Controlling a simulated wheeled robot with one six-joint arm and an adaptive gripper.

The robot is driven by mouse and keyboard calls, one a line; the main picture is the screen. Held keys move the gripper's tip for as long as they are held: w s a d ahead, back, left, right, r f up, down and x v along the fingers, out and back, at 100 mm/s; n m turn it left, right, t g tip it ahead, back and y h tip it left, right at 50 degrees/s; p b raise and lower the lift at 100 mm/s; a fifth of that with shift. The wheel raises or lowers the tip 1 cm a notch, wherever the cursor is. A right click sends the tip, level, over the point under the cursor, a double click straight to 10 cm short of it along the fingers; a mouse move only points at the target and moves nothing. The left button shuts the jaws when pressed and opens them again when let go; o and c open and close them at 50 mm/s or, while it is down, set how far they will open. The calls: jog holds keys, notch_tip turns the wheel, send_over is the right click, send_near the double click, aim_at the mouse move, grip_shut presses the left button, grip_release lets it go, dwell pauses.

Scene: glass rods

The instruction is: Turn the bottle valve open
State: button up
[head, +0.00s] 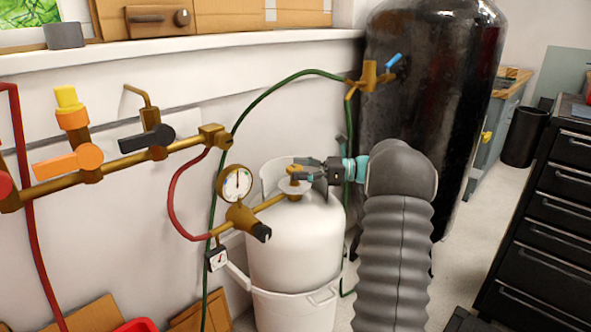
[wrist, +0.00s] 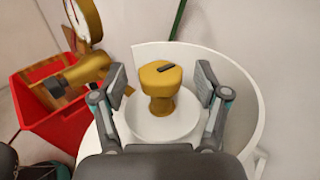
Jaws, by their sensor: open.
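The bottle valve (wrist: 158,84) is a brass knob with a dark mark on top, standing on the white gas bottle (head: 295,245). In the wrist view it sits between the two fingers of my gripper (wrist: 160,92), with a gap on each side. The fingers are open and do not touch it. In the head view my gripper (head: 303,174) reaches in from the right at the top of the bottle, and it partly hides the valve. A white collar (wrist: 235,75) curves around the valve.
A round gauge (head: 235,183) and brass regulator (head: 245,220) stand left of the valve. A brass manifold (head: 110,160) with coloured levers runs along the wall. A green hose (head: 245,115) passes behind the bottle. A black tank (head: 425,90) stands behind right. A red bin (wrist: 45,110) is lower left.

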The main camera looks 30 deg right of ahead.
jog(key=v, duration=1)
jog(key=shift+s+d, duration=0.25)
jog(key=shift+d, duration=0.1)
